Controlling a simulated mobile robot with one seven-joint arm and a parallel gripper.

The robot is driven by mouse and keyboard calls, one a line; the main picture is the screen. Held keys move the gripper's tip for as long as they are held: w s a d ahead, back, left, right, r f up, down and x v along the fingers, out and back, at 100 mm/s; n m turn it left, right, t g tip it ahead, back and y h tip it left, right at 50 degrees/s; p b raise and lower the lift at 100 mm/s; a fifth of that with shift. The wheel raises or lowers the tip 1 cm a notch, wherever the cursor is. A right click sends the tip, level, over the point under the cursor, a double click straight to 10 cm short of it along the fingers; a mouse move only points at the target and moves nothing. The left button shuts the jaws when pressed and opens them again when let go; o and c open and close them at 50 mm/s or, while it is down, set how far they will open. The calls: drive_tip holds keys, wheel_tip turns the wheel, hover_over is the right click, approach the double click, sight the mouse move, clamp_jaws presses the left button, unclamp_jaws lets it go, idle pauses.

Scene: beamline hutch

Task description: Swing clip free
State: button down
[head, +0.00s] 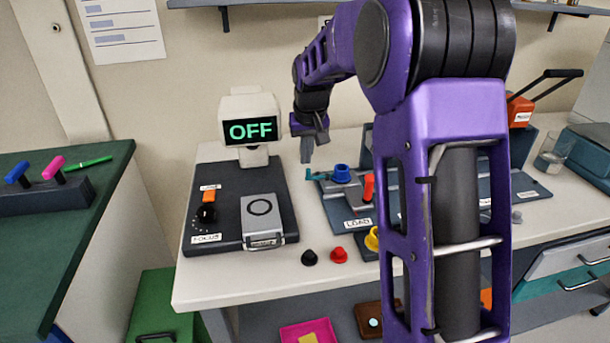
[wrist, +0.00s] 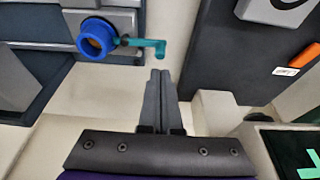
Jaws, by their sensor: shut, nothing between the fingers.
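The clip is a teal arm with a bent end (wrist: 154,46), reaching out from beside a blue ring (wrist: 95,38) on a grey block. In the head view the clip (head: 316,176) points left from the blue ring (head: 341,173) at the LOAD station. My gripper (head: 307,158) is shut and empty, pointing down just above and left of the clip. In the wrist view its fingertips (wrist: 160,74) lie just below the clip's bent end, with a small gap in the picture. I cannot tell their height difference.
The FOCUS base (head: 225,215) with a grey box (head: 264,218) and an OFF display (head: 250,130) stands to the left. An orange-red lever (head: 368,187) rises beside the blue ring. Black (head: 309,257) and red (head: 338,255) knobs lie in front. Pale bench top separates the two stations.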

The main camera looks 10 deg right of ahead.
drive_tip(key=shift+f, duration=1.4)
drive_tip(key=shift+w, duration=0.2)
drive_tip(key=shift+s, duration=0.15)
